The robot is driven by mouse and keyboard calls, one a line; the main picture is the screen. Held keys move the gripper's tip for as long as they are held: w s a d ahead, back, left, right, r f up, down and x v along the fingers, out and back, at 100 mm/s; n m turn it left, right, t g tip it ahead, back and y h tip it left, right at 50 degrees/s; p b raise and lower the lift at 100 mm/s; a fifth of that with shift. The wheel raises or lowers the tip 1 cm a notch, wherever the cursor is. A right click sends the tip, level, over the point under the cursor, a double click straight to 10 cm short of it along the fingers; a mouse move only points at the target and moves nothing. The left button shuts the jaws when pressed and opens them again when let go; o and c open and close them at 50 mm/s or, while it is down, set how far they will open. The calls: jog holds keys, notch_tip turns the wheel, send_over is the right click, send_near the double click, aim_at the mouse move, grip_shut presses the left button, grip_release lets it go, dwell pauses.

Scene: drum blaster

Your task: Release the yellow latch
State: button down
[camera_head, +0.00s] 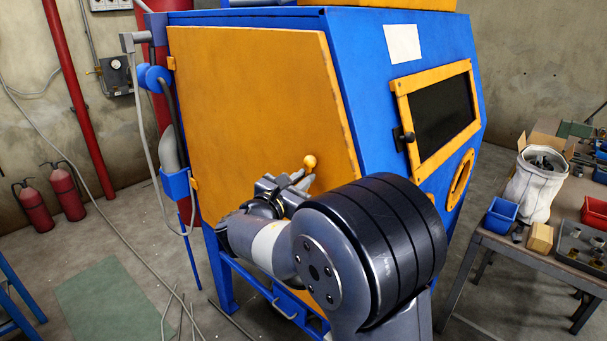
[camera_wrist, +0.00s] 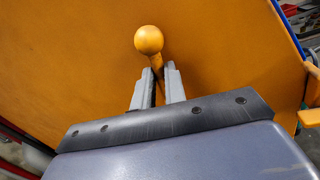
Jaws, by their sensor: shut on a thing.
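The yellow latch (camera_wrist: 149,41) has a round ball knob on a short stem and stands out from the orange door (camera_wrist: 210,60). In the head view, the latch knob (camera_head: 310,161) shows near the right edge of the door (camera_head: 250,110). My gripper (camera_head: 300,184) reaches it from below. In the wrist view, the fingers of my gripper (camera_wrist: 160,85) are shut on the stem, just under the ball. The base of the latch is hidden behind the fingers. The door looks closed against the blue cabinet (camera_head: 355,80).
A yellow-framed window (camera_head: 440,105) with a black knob is on the cabinet's right side. A table (camera_head: 540,262) with blue bins and a white bag (camera_head: 530,185) stands at the right. Red extinguishers (camera_head: 65,190) and a hanging cable are at the left. Floor at the left is partly clear.

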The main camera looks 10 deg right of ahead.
jog(key=shift+w, duration=0.1)
dwell(0.4)
jog(key=c, duration=1.5)
grip_release()
jog(key=shift+a, duration=0.1)
jog(key=shift+o, duration=0.2)
jog(key=b+v, duration=0.3)
jog(key=v, duration=0.7)
jog(key=shift+s+a, duration=0.25)
jog(key=shift+s, duration=0.05)
